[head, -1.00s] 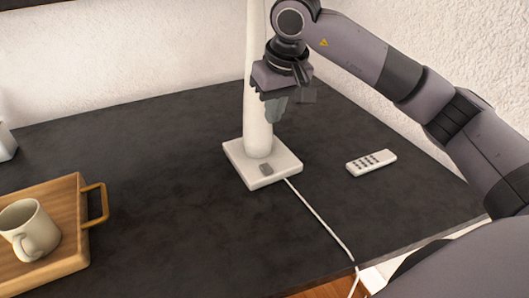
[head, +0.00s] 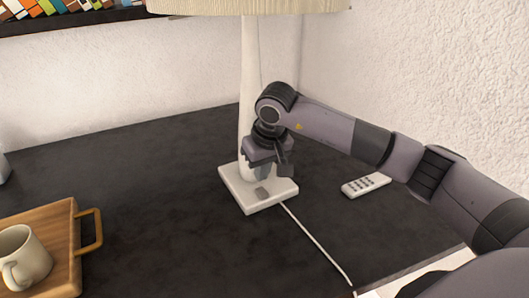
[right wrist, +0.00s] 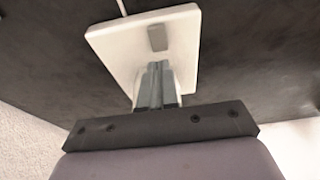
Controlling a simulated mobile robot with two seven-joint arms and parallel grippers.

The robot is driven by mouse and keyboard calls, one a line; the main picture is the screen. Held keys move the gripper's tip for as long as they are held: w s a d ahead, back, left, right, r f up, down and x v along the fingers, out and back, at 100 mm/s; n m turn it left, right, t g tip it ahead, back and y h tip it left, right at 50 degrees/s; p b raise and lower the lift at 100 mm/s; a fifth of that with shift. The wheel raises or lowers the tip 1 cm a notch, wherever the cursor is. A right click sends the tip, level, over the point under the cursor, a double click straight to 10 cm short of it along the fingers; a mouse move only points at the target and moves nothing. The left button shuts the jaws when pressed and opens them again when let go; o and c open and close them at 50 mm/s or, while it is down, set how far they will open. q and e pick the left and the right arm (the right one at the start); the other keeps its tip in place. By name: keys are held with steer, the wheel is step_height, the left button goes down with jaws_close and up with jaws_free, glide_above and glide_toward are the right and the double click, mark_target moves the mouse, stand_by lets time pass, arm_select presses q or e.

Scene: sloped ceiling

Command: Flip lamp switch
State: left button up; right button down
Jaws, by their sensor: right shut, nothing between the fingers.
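The lamp has a pleated cream shade (head: 250,5), a white column (head: 247,80) and a square white base (head: 240,197) on the dark tabletop. The small grey switch (head: 262,191) is on top of the base, in front of the column; it also shows in the right wrist view (right wrist: 157,38). My right gripper (head: 262,174) points down in front of the column, just behind the switch. Its fingers (right wrist: 155,72) are shut together with nothing between them. In the right wrist view a small gap shows between fingertips and switch; contact with the base cannot be told. My left gripper is not in view.
A wooden tray (head: 62,215) with a beige mug (head: 22,255) stands at the left. A white remote (head: 366,184) lies right of the lamp. The lamp's white cord (head: 318,240) runs to the front edge. Walls stand behind and at right.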

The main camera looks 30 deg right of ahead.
mark_target(263, 191)
steer(key=shift+f, duration=1.4)
steer(key=shift+f, duration=0.2)
steer(key=shift+s, duration=0.2)
steer(key=shift+s+r, duration=0.1)
steer(key=shift+s, duration=0.55)
steer(key=shift+r, duration=0.1)
